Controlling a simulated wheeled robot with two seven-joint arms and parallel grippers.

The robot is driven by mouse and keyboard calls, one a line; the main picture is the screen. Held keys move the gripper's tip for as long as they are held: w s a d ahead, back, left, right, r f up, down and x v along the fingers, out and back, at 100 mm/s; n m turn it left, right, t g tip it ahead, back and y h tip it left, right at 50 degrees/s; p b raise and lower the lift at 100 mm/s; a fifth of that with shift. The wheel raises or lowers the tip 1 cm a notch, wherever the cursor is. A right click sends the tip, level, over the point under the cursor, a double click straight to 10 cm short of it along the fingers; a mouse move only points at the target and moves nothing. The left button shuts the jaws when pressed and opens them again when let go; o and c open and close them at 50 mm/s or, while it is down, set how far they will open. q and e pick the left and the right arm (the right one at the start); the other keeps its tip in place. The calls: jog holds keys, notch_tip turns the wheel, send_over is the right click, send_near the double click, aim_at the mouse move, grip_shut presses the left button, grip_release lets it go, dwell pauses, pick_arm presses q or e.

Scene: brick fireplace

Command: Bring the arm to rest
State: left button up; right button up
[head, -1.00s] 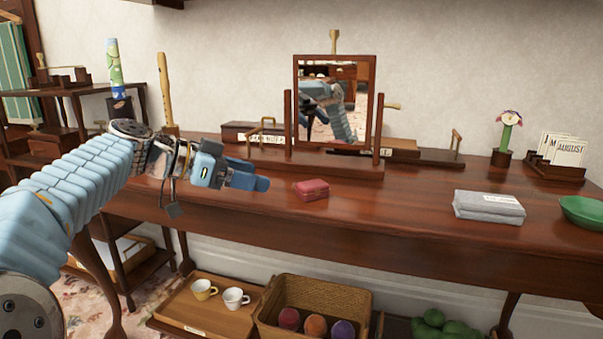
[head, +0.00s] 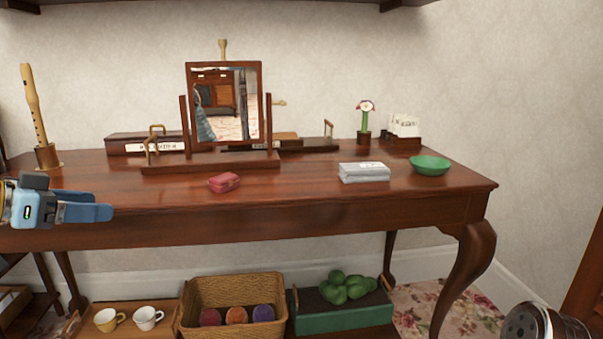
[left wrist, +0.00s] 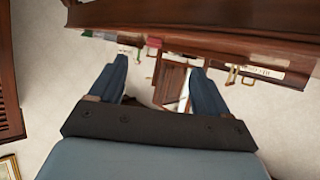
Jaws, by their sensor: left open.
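My left gripper (head: 88,208) comes in at the left edge of the head view, in front of the front left part of the wooden table. In the left wrist view its two blue fingers (left wrist: 167,88) stand wide apart with nothing between them. Most of the left arm is outside the head view. A dark round part that looks like mine shows at the bottom right corner of the head view, but my right gripper is not in view.
The table (head: 330,211) bears a red case (head: 224,182), a tilting mirror (head: 226,105), a grey box (head: 364,172) and a green bowl (head: 430,165). A wooden recorder (head: 34,105) stands at the left. Below are a wicker basket (head: 235,284), two cups and a green crate (head: 343,319).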

pick_arm(q)
jog(key=w+d+f+n+g+y+p, duration=0.1)
jog(key=w+d+f+n+g, duration=0.15)
jog(key=f, duration=0.65)
jog(key=w+d+f+n+g+p, duration=0.15)
jog(key=w+f, duration=0.25)
jog(key=f, duration=0.6)
jog(key=w+d+f+n+g+y, duration=0.1)
jog(key=w+d+f+n, duration=0.15)
jog(key=f, duration=0.65)
jog(key=s+d+f+g+y+p, duration=0.15)
jog(key=d+f, duration=0.45)
jog(key=f, duration=0.6)
jog(key=s+d+f+n+g+p, duration=0.1)
jog(key=s+d+f+g, duration=0.3)
jog(key=s+d+f, duration=1.1)
jog(key=s+p, duration=0.1)
jog(key=s, duration=0.2)
jog(key=shift+s+d+f+p, duration=0.2)
jog(key=shift+d+f+p, duration=0.1)
jog(key=shift+f+p, duration=0.1)
